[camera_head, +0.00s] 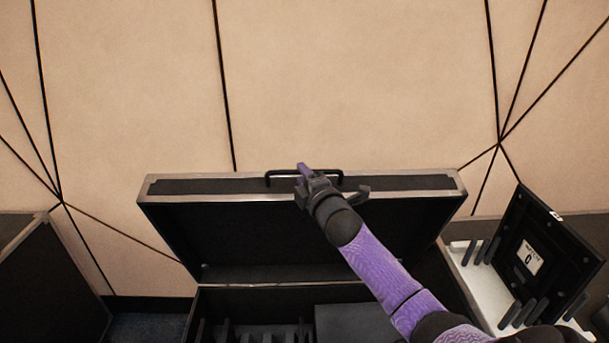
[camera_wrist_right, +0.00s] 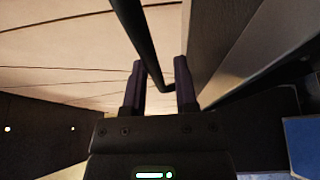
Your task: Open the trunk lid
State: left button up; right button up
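The black trunk lid (camera_head: 230,235) with a silver rim stands raised, tilted up behind the open trunk body (camera_head: 255,295). Its black handle (camera_head: 285,173) is on the upper edge, and it shows as a dark bar in the right wrist view (camera_wrist_right: 138,35). My right gripper (camera_head: 332,180) is at the handle. Its two fingers stand apart in the right wrist view (camera_wrist_right: 160,82), with part of the handle bar showing between them. Firm contact cannot be told. My right arm covers part of the lid's right side. My left gripper is not in view.
Dark slots and a flat dark panel (camera_head: 352,322) show inside the trunk. A black panel module (camera_head: 545,255) with a label and several pegs stands at the right by a white surface (camera_head: 468,278). A dark case (camera_head: 45,275) is at the left. A beige wall (camera_head: 350,80) rises behind.

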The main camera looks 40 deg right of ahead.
jog(key=shift+o, duration=0.7)
jog(key=shift+r, duration=0.1)
jog(key=p+v, duration=0.2)
jog(key=v, duration=0.7)
jog(key=shift+s+p, duration=0.3)
jog(key=shift+s, duration=0.1)
